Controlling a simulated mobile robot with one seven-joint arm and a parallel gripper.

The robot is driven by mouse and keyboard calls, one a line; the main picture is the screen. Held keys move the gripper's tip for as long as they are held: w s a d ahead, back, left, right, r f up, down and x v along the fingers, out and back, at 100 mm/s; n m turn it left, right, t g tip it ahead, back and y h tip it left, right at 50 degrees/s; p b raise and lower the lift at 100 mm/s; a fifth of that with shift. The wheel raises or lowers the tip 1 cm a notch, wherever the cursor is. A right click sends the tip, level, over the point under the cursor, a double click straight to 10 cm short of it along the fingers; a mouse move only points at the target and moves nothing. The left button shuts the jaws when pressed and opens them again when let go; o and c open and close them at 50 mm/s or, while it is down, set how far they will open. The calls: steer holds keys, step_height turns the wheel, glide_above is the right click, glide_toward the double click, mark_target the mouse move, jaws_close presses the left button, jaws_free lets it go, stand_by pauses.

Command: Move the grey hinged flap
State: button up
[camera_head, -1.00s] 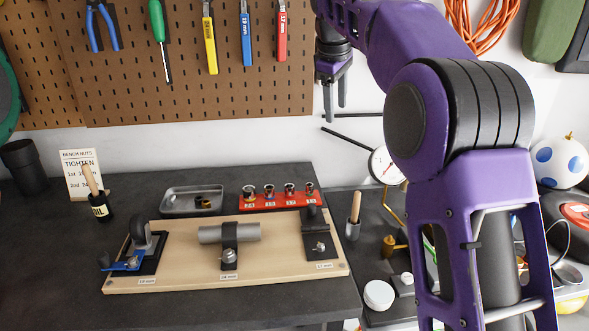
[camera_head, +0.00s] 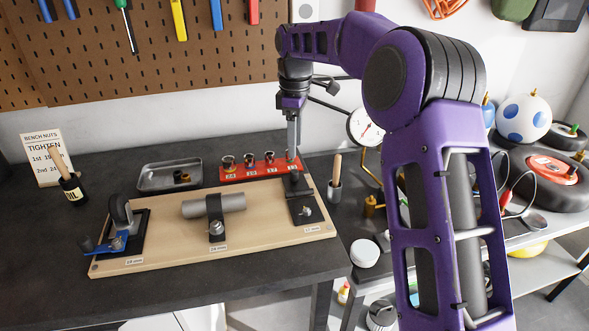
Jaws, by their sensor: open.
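My gripper (camera_head: 293,148) is open and empty, pointing down over the right end of the red socket rack, just behind the right fixture. A pale wooden board (camera_head: 170,257) on the bench carries three fixtures. The right one is a dark grey hinge-like plate (camera_head: 303,211) with a bolt and nut on it. The middle one is a grey cylinder (camera_head: 200,206) under a dark strap with a nut. The left one is a dark bracket (camera_head: 119,212) with a blue part in front. I cannot tell for certain which piece is the grey hinged flap.
The red socket rack (camera_head: 238,173) holds several sockets beside a metal tray (camera_head: 150,181). A dial gauge (camera_head: 362,127) stands behind. The front left bench is clear.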

mark_target(295, 171)
step_height(295, 171, down, 8)
steer(key=shift+r+b, duration=0.1)
steer(key=shift+b, duration=0.25)
steer(key=shift+c, duration=0.2)
jaws_close()
stand_by(1.2)
